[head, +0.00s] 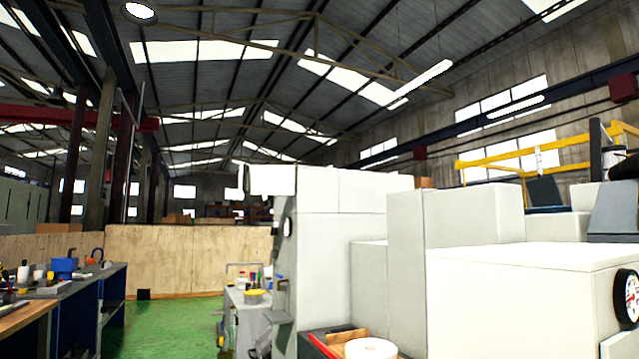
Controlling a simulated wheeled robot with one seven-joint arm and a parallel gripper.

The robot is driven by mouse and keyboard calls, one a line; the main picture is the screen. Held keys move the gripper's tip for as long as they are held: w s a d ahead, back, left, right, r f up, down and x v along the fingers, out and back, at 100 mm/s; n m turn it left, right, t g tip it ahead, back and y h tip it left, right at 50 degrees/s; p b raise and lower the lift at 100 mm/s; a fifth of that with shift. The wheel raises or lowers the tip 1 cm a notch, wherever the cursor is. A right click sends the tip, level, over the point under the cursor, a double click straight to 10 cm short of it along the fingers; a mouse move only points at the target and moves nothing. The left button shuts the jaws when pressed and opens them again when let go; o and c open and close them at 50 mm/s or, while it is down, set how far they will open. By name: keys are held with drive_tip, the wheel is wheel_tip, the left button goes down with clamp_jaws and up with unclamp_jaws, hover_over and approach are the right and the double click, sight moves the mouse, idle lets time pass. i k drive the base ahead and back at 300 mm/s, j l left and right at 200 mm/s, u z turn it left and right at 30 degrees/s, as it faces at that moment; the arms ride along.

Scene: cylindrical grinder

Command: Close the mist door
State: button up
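The big white machine body (345,215), made of box-shaped sections, fills the middle and right of the head view. I take it to be the cylindrical grinder. I cannot pick out the mist door on it with certainty, nor tell whether a door stands open or shut. A small white box-like part (270,180) juts out at its upper left edge; I cannot tell what it is. A round dial (627,298) sits at the far right edge. My gripper is not in view.
A blue workbench (85,310) with tools stands at the left. Green floor (170,325) lies open between it and the machine. A cluttered grey cabinet (240,315) stands beside the machine's left side. A wooden partition (185,260) closes the back. Yellow railing (530,160) runs behind, upper right.

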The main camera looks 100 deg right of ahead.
sight(254, 180)
drive_tip(key=z, duration=3.05)
drive_tip(key=i+j+u, duration=0.1)
drive_tip(key=i+j, duration=0.15)
drive_tip(key=i, duration=0.25)
drive_tip(key=i+j+u, duration=0.1)
drive_tip(key=i, duration=0.35)
drive_tip(key=j, duration=0.1)
